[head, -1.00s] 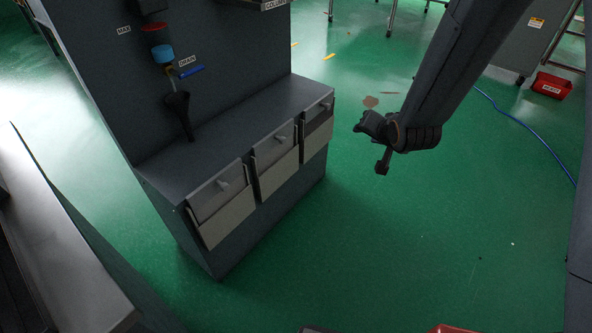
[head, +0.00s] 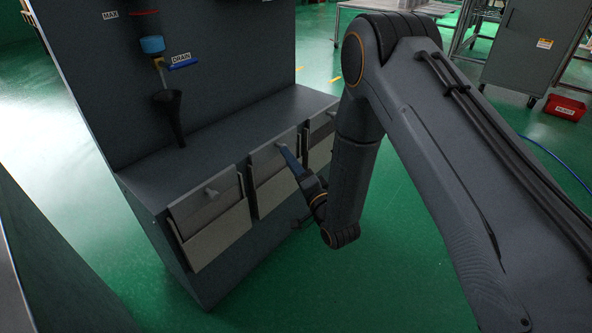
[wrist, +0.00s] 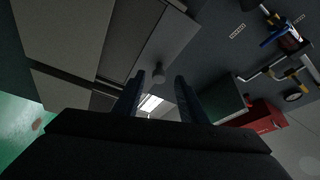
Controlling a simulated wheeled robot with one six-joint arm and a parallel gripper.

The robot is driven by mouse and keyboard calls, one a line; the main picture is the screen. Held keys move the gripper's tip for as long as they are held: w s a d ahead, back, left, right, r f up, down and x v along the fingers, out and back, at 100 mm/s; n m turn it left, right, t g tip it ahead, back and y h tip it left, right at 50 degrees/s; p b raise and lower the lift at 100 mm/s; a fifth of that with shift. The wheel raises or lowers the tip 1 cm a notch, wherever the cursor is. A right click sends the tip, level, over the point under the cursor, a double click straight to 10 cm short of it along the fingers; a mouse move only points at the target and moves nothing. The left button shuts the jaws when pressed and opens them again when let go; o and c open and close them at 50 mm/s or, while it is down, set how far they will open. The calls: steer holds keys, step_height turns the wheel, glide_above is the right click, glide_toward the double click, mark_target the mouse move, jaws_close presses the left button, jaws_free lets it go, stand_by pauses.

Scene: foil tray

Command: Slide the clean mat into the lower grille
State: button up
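My gripper (head: 286,152) is at the upper front of the middle flap (head: 270,160) on the grey cabinet. In the wrist view my gripper (wrist: 158,92) has its two fingers apart with nothing held between them. A round knob (wrist: 158,73) on a flap shows just beyond the fingertips, in line with the gap; contact cannot be told. In the head view the left flap (head: 205,203) has its own knob, and a paler panel (head: 217,235) sits below it. I cannot pick out the clean mat or the lower grille for certain in either view.
A black funnel (head: 168,115) stands on the cabinet ledge below a blue drain valve (head: 183,63). A red bin (head: 565,107) is on the floor at far right. A red box (wrist: 262,117) shows in the wrist view. Green floor before the cabinet is clear.

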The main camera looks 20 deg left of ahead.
steer(key=shift+b+x, duration=0.35)
steer(key=shift+x, duration=1.9)
jaws_close()
step_height(320, 180, up, 25)
steer(key=p, duration=1.6)
stand_by(0.4)
steer(key=shift+d, duration=0.1)
